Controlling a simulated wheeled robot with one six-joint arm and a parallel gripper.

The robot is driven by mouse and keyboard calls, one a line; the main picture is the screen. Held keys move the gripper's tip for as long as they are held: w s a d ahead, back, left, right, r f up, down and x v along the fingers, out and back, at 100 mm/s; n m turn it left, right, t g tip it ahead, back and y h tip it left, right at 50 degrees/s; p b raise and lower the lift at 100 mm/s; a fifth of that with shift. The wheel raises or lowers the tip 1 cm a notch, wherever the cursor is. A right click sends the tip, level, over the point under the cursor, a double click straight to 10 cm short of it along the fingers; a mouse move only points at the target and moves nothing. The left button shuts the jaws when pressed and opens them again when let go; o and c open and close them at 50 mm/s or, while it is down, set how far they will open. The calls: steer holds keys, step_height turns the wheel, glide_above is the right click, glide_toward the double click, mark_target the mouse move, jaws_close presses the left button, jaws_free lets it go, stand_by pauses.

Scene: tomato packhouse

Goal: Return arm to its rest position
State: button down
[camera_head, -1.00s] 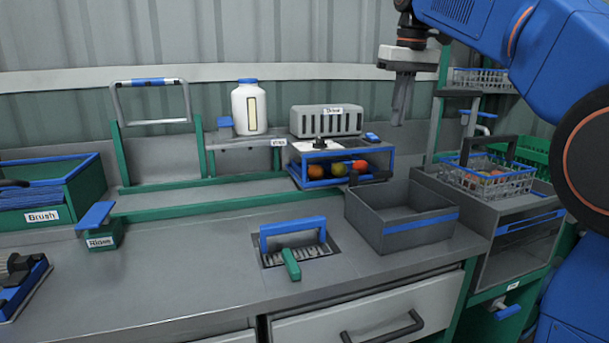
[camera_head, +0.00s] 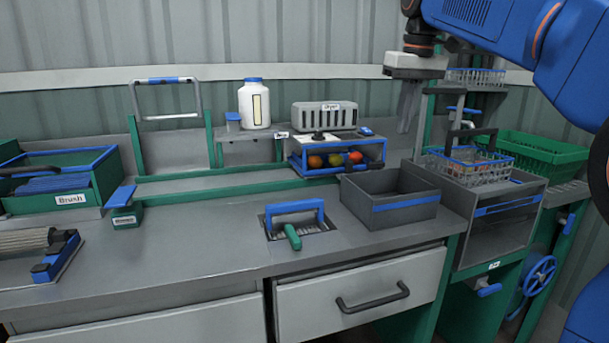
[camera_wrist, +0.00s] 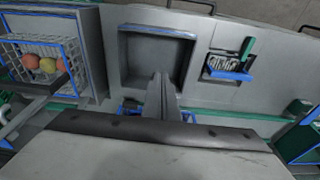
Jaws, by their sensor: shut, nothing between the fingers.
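My gripper (camera_head: 407,108) hangs fingers-down from my blue arm at the upper right of the head view, above the right part of the bench. Its fingers (camera_wrist: 160,98) are together and hold nothing. In the wrist view they point toward the grey open bin (camera_wrist: 150,60), and they touch nothing that I can see. The same bin (camera_head: 405,210) stands on the bench in the head view, below the gripper, and looks empty.
A wire basket (camera_head: 478,175) with produce stands right of the bin, beside a green crate (camera_head: 545,152). A blue-framed rack (camera_head: 310,169) holds several fruits. A white bottle (camera_head: 254,108) and a grey dryer box (camera_head: 324,117) stand behind.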

steer(key=s+d+f+m+t, duration=0.1)
steer(key=s+d+f, duration=0.2)
steer(key=s+f, duration=1.2)
steer(key=s+d+f+m+t, duration=0.1)
steer(key=s+d+f+m, duration=0.1)
steer(key=s+f, duration=1.4)
step_height(320, 180, down, 5)
steer(key=shift+d+r+t+h, duration=0.15)
steer(key=shift+d+t+h, duration=0.2)
steer(key=shift+d, duration=0.25)
steer(key=c, duration=2.5)
jaws_free()
steer(key=shift+s, duration=0.1)
